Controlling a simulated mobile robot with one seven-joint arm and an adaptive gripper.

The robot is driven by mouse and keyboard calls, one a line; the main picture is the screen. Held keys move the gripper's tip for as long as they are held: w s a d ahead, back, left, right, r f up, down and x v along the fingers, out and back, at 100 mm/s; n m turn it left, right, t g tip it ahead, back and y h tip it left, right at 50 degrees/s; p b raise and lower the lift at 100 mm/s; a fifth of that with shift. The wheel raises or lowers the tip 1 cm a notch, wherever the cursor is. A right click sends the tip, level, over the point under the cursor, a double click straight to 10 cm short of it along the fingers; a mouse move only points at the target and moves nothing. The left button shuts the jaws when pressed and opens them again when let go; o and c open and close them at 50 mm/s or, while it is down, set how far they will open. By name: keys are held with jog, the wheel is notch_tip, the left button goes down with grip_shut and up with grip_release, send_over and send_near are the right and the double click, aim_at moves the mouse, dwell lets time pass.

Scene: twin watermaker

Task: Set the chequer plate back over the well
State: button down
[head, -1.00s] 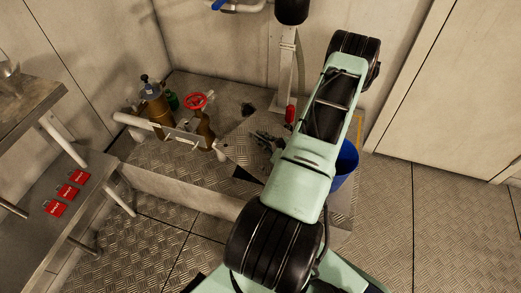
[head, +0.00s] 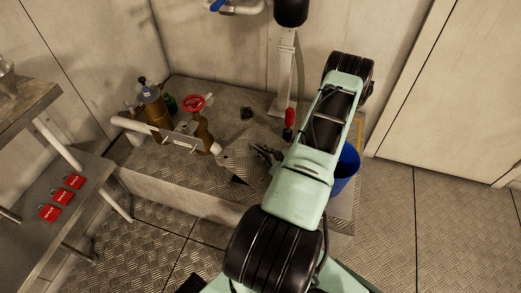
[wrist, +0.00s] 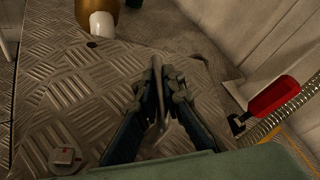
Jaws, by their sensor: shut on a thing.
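The chequer plate (head: 238,158) lies about flat on top of the raised plinth, right of the brown valve. It also shows in the wrist view (wrist: 65,88), wide and grey, with a small round hole near its far edge. My gripper (head: 262,153) is low over the plate. In the wrist view my gripper (wrist: 160,80) is shut on a thin upright piece, seemingly the plate's handle. A small dark triangular gap, part of the well (head: 238,181), shows at the plate's front edge. The rest of the well is hidden. My forearm hides the plate's right side.
A brown valve with a red handwheel (head: 194,103) and a white pipe (head: 130,125) stand left of the plate. A blue bucket (head: 345,170) is to the right, partly behind my arm. A red-handled object (wrist: 275,97) is close right of my gripper. A shelf (head: 95,190) holds red tags.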

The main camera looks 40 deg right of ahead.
jog(key=shift+w+f, duration=0.1)
jog(key=shift+f, duration=0.15)
jog(key=c, duration=2.1)
grip_release()
jog(key=shift+r, duration=0.4)
jog(key=p+v, duration=0.3)
jog(key=v, duration=0.9)
jog(key=shift+r, duration=0.1)
